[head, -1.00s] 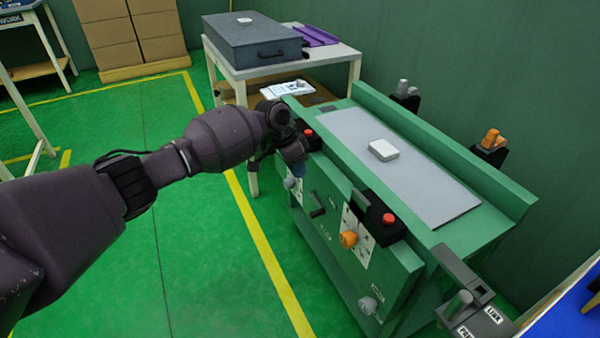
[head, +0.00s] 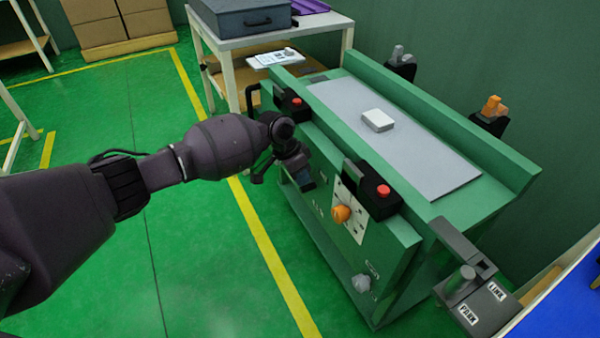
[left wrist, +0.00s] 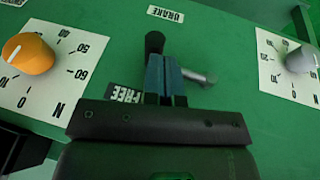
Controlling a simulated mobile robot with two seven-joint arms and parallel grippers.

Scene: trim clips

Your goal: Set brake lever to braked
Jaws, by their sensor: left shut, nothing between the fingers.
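The green machine's front panel (head: 385,262) carries the brake lever. In the left wrist view, the lever's black end (left wrist: 154,42) shows just beyond my fingertips, and a grey metal rod (left wrist: 198,77) comes out to their right. My fingers hide how these parts join. The BRAKE label (left wrist: 165,14) is at the top of that view; the FREE label (left wrist: 125,95) is left of my fingers, partly covered. My left gripper (head: 304,182) is shut and empty, close against the panel at the lever; contact is unclear. It also shows in the left wrist view (left wrist: 166,80). My right gripper is not in view.
An orange dial (left wrist: 28,54) and a grey dial (left wrist: 302,60) flank the lever. Red-button boxes (head: 380,192) sit on the panel's upper edge. A PARK/LINK lever unit (head: 480,300) stands at the right. The floor left of the machine is clear.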

